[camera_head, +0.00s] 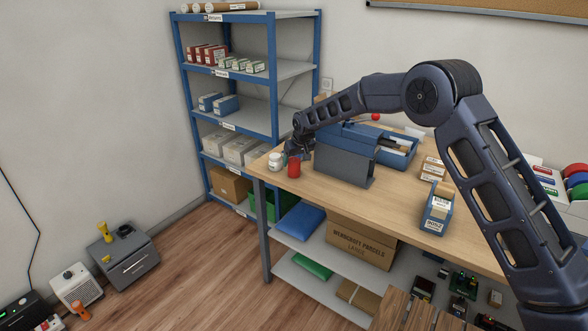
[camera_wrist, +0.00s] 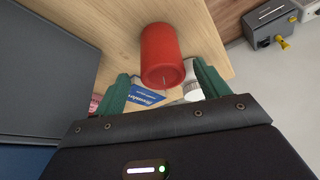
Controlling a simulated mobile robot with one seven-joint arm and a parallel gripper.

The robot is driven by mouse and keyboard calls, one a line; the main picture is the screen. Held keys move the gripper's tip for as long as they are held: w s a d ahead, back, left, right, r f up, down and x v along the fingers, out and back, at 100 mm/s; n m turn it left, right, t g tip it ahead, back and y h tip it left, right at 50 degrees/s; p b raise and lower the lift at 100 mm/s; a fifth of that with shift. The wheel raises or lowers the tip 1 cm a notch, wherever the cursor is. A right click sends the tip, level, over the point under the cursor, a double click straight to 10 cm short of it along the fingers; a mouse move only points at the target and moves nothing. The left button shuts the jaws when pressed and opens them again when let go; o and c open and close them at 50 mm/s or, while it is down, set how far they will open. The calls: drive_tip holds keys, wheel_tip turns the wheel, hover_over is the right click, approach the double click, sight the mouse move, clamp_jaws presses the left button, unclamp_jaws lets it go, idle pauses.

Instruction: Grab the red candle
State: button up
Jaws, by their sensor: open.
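The red candle (camera_head: 294,166) stands upright near the left end of the wooden counter (camera_head: 420,235), close to its front edge. In the wrist view the red candle (camera_wrist: 161,55) lies ahead of the gap between my fingers, with its wick end towards me. My gripper (camera_wrist: 160,82) is open, with a green finger on each side and nothing held. In the head view my gripper (camera_head: 300,148) is just above and behind the candle, partly hidden. I cannot tell whether the fingers touch the candle.
A white jar (camera_head: 275,161) stands left of the candle; it also shows in the wrist view (camera_wrist: 193,92). A dark grey panel (camera_head: 343,166) stands close on the right, before a blue box (camera_head: 398,150). A blue labelled item (camera_wrist: 146,96) lies near the fingers.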

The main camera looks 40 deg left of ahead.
sight(293, 166)
drive_tip(key=shift+s+x, duration=0.1)
drive_tip(key=shift+x, duration=1.2)
drive_tip(key=shift+s+x, duration=0.15)
drive_tip(key=shift+x, duration=1.1)
drive_tip(key=shift+d, duration=0.1)
drive_tip(key=c, duration=1.1)
drive_tip(key=shift+c, duration=0.2)
